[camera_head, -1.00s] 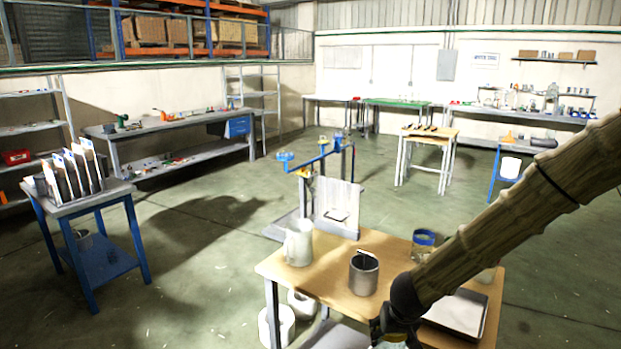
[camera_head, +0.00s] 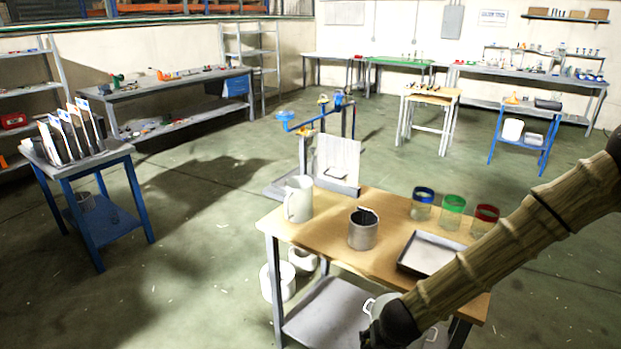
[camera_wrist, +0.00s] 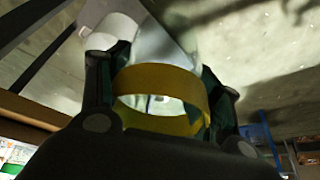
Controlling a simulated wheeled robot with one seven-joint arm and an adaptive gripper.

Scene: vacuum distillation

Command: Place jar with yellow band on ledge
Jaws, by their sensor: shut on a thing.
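The jar with the yellow band (camera_wrist: 150,78) is clear glass with a wide yellow ring. In the wrist view it sits between the two dark fingers of my gripper (camera_wrist: 160,98), which is shut on it. In the head view my arm's end is at the bottom, in front of the wooden table (camera_head: 330,248); the fingers and the jar cannot be made out there. I cannot tell for sure which surface is the ledge; the table's lower shelf (camera_head: 325,312) shows below the top.
The tabletop holds a white jug (camera_head: 299,200), a metal can (camera_head: 363,232), a metal tray (camera_head: 430,252), and jars with blue (camera_head: 423,198), green (camera_head: 453,208) and red (camera_head: 485,218) bands. White containers (camera_head: 278,283) stand beside the table.

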